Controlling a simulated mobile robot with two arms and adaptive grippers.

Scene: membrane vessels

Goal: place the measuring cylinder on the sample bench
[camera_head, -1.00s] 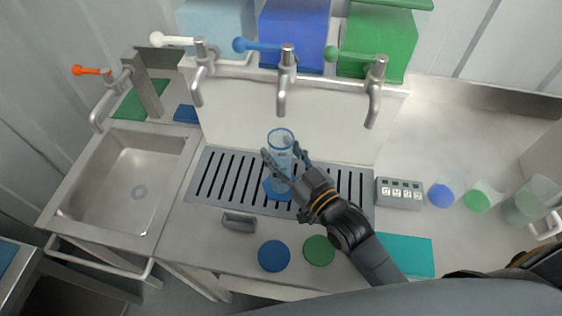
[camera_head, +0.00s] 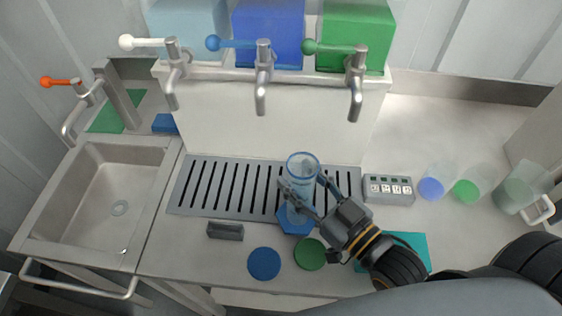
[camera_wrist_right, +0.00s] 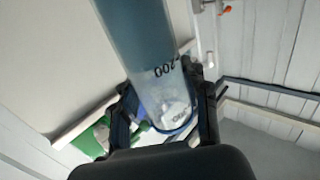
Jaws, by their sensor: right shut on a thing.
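The measuring cylinder (camera_head: 302,170) is clear with a blue rim and a blue hexagonal foot, and stands roughly upright in the head view. My right gripper (camera_head: 302,194) is shut around its lower body, above the foot. In the right wrist view the cylinder (camera_wrist_right: 150,60) runs between the two fingers (camera_wrist_right: 165,105), with a printed 200 mark on its wall. The cylinder is over the front edge of the slotted drain grate (camera_head: 205,188); I cannot tell whether its foot touches. The bench top (camera_head: 185,245) is pale grey. My left gripper is not in view.
Three taps stand behind the grate, the blue-handled one (camera_head: 262,75) in the middle. A blue disc (camera_head: 264,264) and a green disc (camera_head: 310,254) lie in front. A grey display box (camera_head: 389,190), beakers (camera_head: 470,187) and a teal mat (camera_head: 408,245) are right. A sink (camera_head: 110,195) is left.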

